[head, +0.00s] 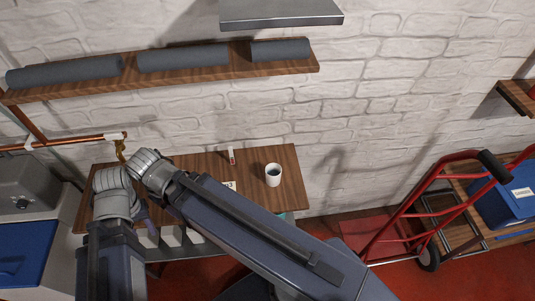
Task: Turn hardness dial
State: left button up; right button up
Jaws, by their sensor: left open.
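A grey control head with a small black round dial (22,203) on its face stands at the far left of the head view. The dial is small, and its markings cannot be read. My left gripper (145,212) shows only in part, low among my arm links and to the right of the dial. It is open and apart from the dial. Its fingertips are not distinct, being partly hidden by my arm. My right gripper is not in view.
A wooden table (285,165) holds a white mug (273,174) and a small white-and-red item (231,156). Copper pipe (75,139) runs along the wall above the grey head. A red hand truck (425,205) stands at right. Red floor is partly clear.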

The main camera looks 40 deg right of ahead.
aim_at(22, 204)
jog(key=z, duration=0.5)
jog(key=j+z, duration=0.1)
jog(key=j, duration=0.3)
jog(key=k+j+z, duration=0.1)
jog(key=j, duration=0.3)
jog(key=k+j+z, duration=0.1)
jog(key=j, duration=0.35)
jog(key=k+j+z, duration=0.1)
jog(key=j, duration=0.25)
jog(key=k, duration=0.05)
